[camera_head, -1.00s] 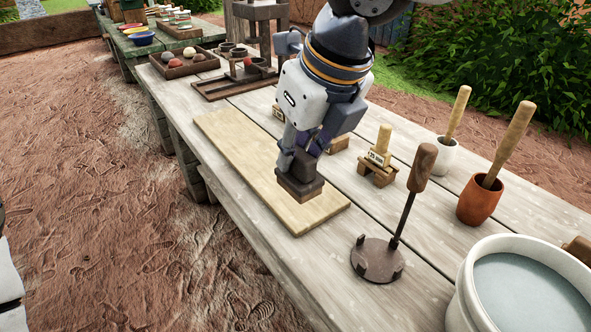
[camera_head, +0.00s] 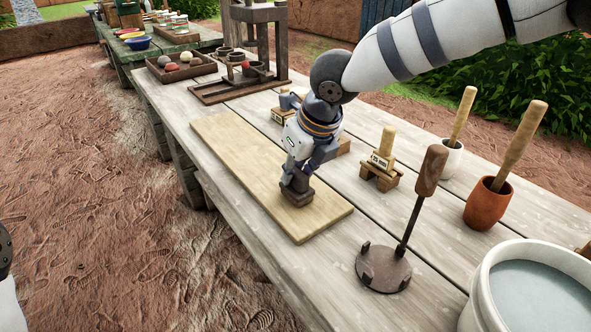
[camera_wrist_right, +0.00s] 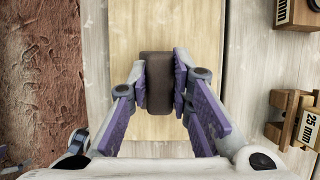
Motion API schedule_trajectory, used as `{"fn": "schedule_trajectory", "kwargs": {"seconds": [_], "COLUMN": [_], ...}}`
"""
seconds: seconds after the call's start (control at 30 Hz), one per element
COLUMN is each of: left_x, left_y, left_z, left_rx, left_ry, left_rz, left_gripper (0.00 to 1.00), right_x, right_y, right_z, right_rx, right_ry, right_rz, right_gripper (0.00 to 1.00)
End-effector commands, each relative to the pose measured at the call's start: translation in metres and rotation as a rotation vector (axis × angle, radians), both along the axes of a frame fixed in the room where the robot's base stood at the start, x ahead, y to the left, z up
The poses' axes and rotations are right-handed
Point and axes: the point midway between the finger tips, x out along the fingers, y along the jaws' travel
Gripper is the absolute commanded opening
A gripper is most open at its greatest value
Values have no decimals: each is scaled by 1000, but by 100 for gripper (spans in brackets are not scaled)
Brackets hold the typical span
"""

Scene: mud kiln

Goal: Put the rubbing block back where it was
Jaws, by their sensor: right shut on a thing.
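The rubbing block (camera_head: 297,194) is a small dark brown block. My right gripper (camera_head: 298,184) is shut on it, pointing down over the pale wooden board (camera_head: 225,139). In the right wrist view the block (camera_wrist_right: 158,68) sits between the two purple-padded fingers (camera_wrist_right: 160,88), with the board (camera_wrist_right: 190,30) beneath it. The block is at or very near the board's surface; I cannot tell whether it touches. My left gripper is not in view.
A small wooden stand with a labelled piece (camera_head: 381,163) is right of the board; others are partly hidden behind my gripper. A long-handled round tool (camera_head: 384,268), an orange mortar (camera_head: 488,203) and a white bucket (camera_head: 490,262) stand nearer. The board's left part is bare.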

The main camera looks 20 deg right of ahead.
Motion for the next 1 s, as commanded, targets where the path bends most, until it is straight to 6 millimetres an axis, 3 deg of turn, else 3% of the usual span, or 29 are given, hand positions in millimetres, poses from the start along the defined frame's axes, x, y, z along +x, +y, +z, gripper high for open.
{"fn": "schedule_trajectory", "kwargs": {"seconds": [0.17,0.2,0.27,0.6,1.0], "left_x": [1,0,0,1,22], "left_y": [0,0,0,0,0], "left_z": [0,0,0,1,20], "left_rx": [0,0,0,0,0], "left_ry": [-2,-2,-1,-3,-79], "left_rz": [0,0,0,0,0], "left_gripper": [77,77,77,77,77], "right_x": [0,0,0,-1,-37], "right_y": [0,0,0,0,-13], "right_z": [-2,-2,-2,4,98], "right_rx": [0,0,0,1,3], "right_ry": [-1,0,0,-2,-10], "right_rz": [0,0,0,-1,-1], "right_gripper": [0,29,40,40,40]}}
